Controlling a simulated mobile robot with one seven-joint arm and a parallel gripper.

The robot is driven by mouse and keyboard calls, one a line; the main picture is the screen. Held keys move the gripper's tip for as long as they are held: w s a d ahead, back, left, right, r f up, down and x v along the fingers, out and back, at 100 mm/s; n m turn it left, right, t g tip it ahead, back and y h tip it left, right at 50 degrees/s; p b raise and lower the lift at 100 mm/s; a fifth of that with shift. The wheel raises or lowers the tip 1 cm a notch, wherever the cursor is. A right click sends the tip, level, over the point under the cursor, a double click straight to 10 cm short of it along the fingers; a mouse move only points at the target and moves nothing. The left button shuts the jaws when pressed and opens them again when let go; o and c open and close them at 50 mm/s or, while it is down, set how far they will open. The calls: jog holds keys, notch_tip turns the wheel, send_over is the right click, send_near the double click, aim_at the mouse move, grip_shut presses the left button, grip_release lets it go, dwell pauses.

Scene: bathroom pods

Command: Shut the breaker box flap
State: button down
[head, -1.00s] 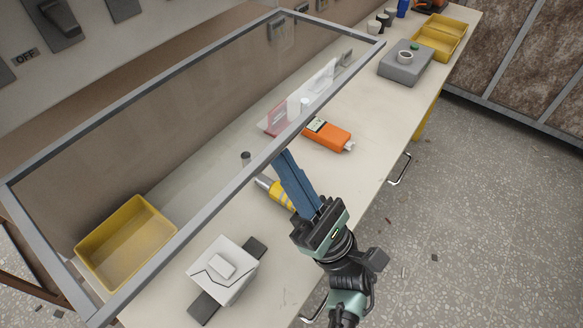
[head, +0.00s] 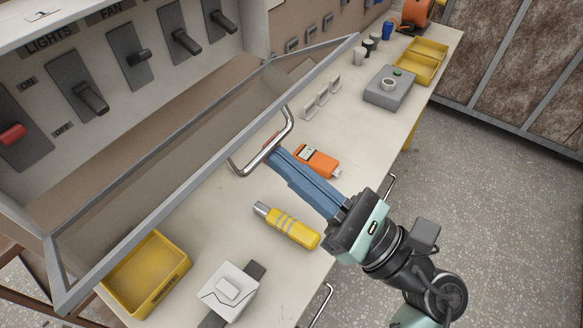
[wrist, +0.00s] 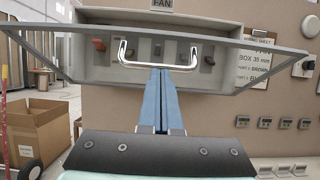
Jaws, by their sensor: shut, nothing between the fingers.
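The breaker box flap (head: 210,131), a clear panel in a grey metal frame, stands out from the box, part open. Its bent chrome handle (head: 288,132) sits on the outer edge and also shows in the wrist view (wrist: 160,67). My gripper (head: 273,154) is shut and empty, its blue fingers together. The fingertips (wrist: 160,72) are at the middle of the handle bar; I cannot tell whether they touch it. The breaker box (head: 150,20) shows a red switch (head: 12,134) and several black switches behind the flap.
Below, the bench (head: 330,110) holds a yellow bin (head: 165,250), a white-topped device (head: 228,290), a yellow-handled tool (head: 288,226), an orange meter (head: 318,160) and a grey button box (head: 388,88). Open floor (head: 480,180) lies to the right.

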aim_at(259, 116)
jog(key=a+r+g+h+p, duration=0.1)
jog(key=r+p, duration=0.2)
jog(key=w+a+r+g+h+p, duration=0.1)
jog(key=r+h+p, duration=0.1)
jog(key=r+p, duration=0.1)
jog(key=w+a+r+g+h+p, duration=0.1)
jog(key=r+p, duration=0.2)
jog(key=r, duration=0.1)
jog(key=shift+w+a+r, duration=0.1)
jog(key=shift+w+a, duration=0.05)
jog(key=w+a+r+g+h+p, duration=0.1)
jog(key=w+a+r+p, duration=0.4)
jog(key=a, duration=0.2)
jog(key=shift+h, duration=0.4)
jog(key=shift+d+r+p, duration=0.1)
jog(key=shift+r+p, duration=0.05)
jog(key=shift+p, duration=0.2)
